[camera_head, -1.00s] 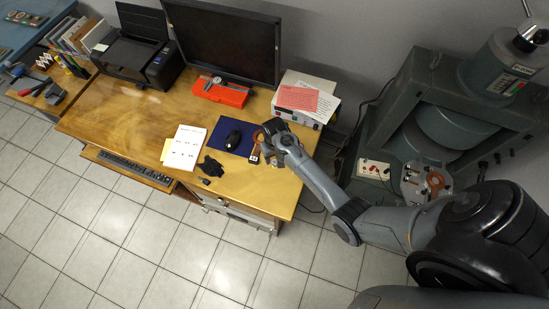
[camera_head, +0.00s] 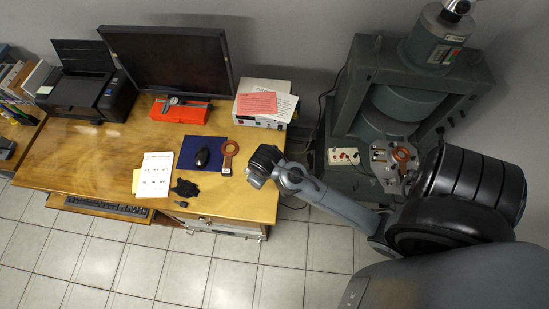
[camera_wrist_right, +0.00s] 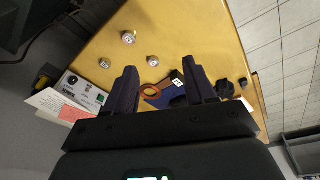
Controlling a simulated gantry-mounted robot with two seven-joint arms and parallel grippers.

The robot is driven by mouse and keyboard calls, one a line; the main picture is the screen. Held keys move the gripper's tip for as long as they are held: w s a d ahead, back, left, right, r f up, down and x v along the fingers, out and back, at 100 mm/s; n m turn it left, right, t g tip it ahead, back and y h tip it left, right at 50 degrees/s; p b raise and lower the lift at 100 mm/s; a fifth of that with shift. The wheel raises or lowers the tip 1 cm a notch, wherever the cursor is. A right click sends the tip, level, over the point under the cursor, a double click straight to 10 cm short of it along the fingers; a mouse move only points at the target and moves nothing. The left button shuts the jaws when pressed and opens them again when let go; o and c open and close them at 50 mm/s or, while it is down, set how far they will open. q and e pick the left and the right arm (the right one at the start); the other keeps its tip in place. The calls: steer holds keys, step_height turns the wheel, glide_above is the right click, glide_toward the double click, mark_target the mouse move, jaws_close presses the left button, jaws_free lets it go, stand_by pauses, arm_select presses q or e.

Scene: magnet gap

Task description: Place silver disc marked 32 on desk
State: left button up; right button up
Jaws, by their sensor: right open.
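Three small silver discs lie on the wooden desk (camera_head: 100,160) in the right wrist view: one (camera_wrist_right: 128,38), a second (camera_wrist_right: 104,64) and a third (camera_wrist_right: 153,61). Their markings are too small to read, so I cannot tell which is 32. In the head view I cannot make them out; my right arm covers part of the desk's right end. My right gripper (camera_head: 254,181) is over that right end. In the right wrist view, its fingers (camera_wrist_right: 159,64) are apart with nothing held between them. My left gripper is not in view.
A power supply (camera_head: 255,118) stands at the back right of the desk. A large green magnet (camera_head: 400,90) stands to the right, past a gap.

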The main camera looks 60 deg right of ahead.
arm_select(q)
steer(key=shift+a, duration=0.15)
arm_select(e)
steer(key=s+a+r+n+t+y, duration=0.1)
steer(key=s+a+r+n, duration=0.1)
steer(key=s+a+r, duration=0.4)
steer(key=s+r, duration=0.1)
steer(key=s, duration=0.2)
steer(key=shift+s+a+n+t, duration=0.2)
steer(key=shift+n+t, duration=0.1)
steer(key=shift+r, duration=0.1)
